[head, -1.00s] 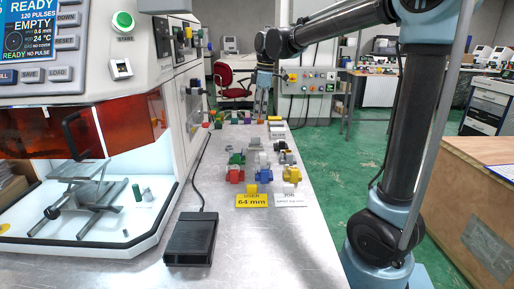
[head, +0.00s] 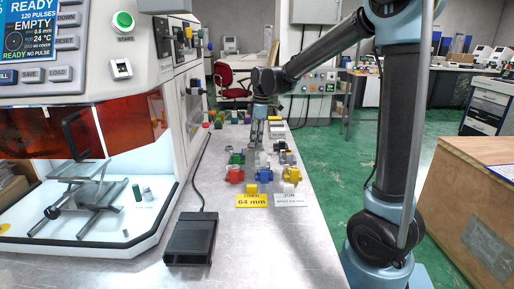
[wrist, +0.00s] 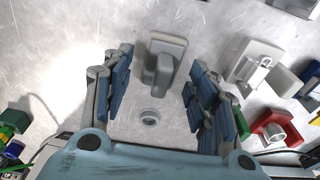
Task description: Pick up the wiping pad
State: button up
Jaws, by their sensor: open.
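A grey block with a raised upright grip, which looks like the wiping pad (wrist: 167,48), lies on the metal bench top in the wrist view. My gripper (wrist: 160,64) is open above the bench, its blue-padded fingers on either side of the pad's near part. I see no finger clearly touching it, and the height gap is hard to judge. In the head view my gripper (head: 255,137) points down at the far part of the bench, and the pad is hard to make out there.
A small grey ring (wrist: 150,117) lies between the fingers, nearer the palm. A grey-white fixture (wrist: 252,65) and a red part (wrist: 279,130) stand close on the right. Green parts (wrist: 14,122) are at the left. The white machine (head: 172,80) borders the bench's left side.

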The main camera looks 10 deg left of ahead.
jog(key=shift+f, duration=0.4)
jog(key=c, duration=1)
jog(key=shift+r, duration=0.1)
